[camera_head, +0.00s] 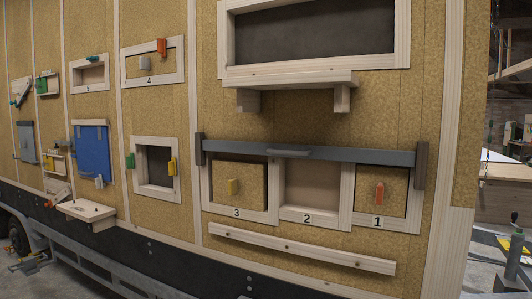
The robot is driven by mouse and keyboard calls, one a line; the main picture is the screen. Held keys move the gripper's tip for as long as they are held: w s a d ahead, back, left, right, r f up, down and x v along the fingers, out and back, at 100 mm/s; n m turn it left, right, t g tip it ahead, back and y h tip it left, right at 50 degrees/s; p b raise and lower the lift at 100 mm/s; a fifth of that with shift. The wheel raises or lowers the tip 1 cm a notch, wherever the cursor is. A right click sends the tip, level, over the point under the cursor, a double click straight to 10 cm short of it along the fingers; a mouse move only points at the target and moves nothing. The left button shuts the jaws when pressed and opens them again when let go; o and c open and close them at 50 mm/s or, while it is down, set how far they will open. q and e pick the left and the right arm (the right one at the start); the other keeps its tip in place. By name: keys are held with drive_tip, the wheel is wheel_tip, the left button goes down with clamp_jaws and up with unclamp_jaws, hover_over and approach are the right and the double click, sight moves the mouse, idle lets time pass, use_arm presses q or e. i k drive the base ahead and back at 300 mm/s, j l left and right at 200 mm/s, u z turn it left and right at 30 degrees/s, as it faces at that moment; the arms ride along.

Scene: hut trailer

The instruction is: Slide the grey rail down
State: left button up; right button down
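The grey rail (345,155) lies across the top of the three numbered compartments on the trailer wall, in the head view. It slopes slightly down to the right. A lighter grey handle (289,152) sits on it left of its middle. Its ends meet a dark upright guide at the left (199,149) and another at the right (421,165). Compartment 3 (237,212) has a panel with a yellow knob (233,187), compartment 2 (307,218) is an open recess, and compartment 1 (377,223) has a panel with an orange knob (380,193). Neither gripper is in view.
A wooden strip (300,248) runs below the compartments. A wooden shelf (290,79) juts out above the rail. A small framed opening (156,165) and a blue panel (92,150) are further left. The wall ends at the right, with a workshop behind.

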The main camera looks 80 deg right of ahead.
sight(390, 157)
drive_tip(key=z, duration=2.9)
